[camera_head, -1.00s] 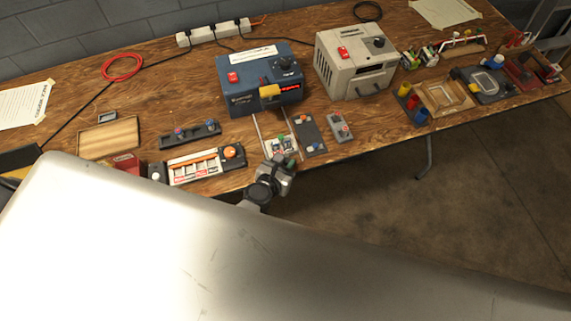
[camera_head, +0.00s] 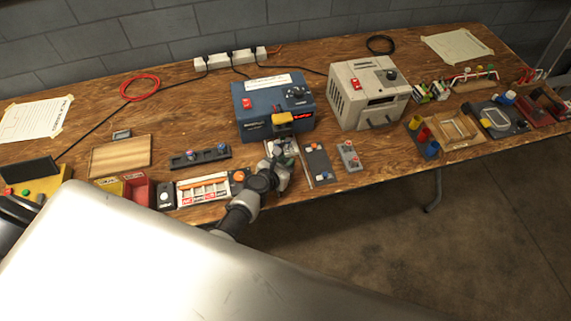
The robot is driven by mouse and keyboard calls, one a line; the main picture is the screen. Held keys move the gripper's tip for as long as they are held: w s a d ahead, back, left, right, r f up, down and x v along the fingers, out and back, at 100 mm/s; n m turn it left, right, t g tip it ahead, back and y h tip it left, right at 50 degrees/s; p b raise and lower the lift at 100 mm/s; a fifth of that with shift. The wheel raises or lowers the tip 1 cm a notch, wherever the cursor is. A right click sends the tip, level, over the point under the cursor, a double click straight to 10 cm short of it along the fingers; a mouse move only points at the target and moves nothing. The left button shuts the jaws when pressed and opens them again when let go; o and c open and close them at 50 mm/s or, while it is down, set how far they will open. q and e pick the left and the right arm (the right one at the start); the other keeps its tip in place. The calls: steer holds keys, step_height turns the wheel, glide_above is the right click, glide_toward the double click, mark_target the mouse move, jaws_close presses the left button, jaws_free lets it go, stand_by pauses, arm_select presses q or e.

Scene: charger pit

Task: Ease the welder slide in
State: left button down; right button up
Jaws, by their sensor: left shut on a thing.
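The blue spot welder box (camera_head: 265,117) stands on the bench, with a yellow arm (camera_head: 283,118) jutting from its front and a red display. The pale slide (camera_head: 286,147) lies between thin rails right at the welder's front, close below the yellow arm. My left gripper (camera_head: 281,165) is at the slide's near end and shut, apparently on its knob. The fingers and wrist hide the knob and the slide's near part. I cannot tell how far the slide reaches under the arm. My right gripper is not in view.
A dark panel (camera_head: 317,163) and a small grey switch box (camera_head: 349,156) lie right of the rails. A white slotted tray (camera_head: 204,190) and a dark strip (camera_head: 201,157) lie left. A beige machine (camera_head: 368,94) stands right of the welder.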

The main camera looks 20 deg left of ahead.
arm_select(q)
steer(key=c, duration=0.9)
jaws_free()
steer(key=shift+w+a, duration=0.15)
steer(key=shift+w, duration=0.05)
steer(key=shift+c, duration=0.2)
steer(key=shift+s, duration=0.15)
steer(key=shift+s+r+p, duration=0.3)
steer(key=shift+s+p, duration=0.15)
steer(key=shift+s, duration=0.1)
steer(key=shift+p+v, duration=1.25)
steer(key=shift+v, duration=3.5)
